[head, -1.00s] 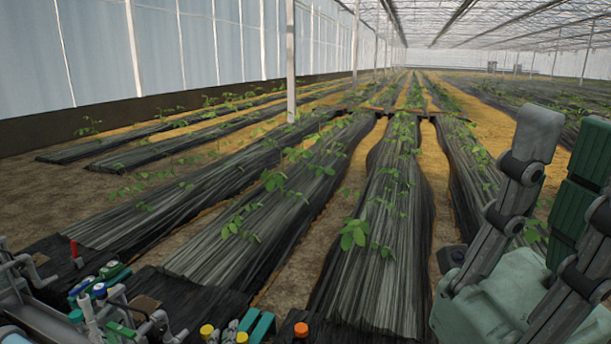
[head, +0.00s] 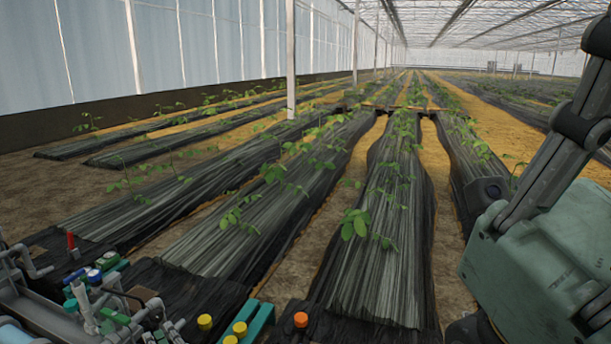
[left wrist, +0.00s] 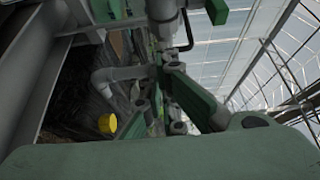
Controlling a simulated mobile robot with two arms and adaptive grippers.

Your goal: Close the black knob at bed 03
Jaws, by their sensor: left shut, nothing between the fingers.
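I cannot pick out a black knob or a bed 03 label in either view. My left gripper (head: 172,328) is low in the head view, among the pipes left of the yellow caps, only partly in frame. In the left wrist view the left gripper (left wrist: 165,75) is shut and empty, its fingers close to grey pipework. A yellow cap (left wrist: 107,124) shows left of the fingers; contact cannot be told.
Pipework with blue and teal caps (head: 85,285) and a red handle (head: 70,240) stands at lower left. A yellow cap (head: 205,322), teal parts (head: 262,320) and an orange cap (head: 301,319) line the bottom. Covered plant beds (head: 375,270) run away behind.

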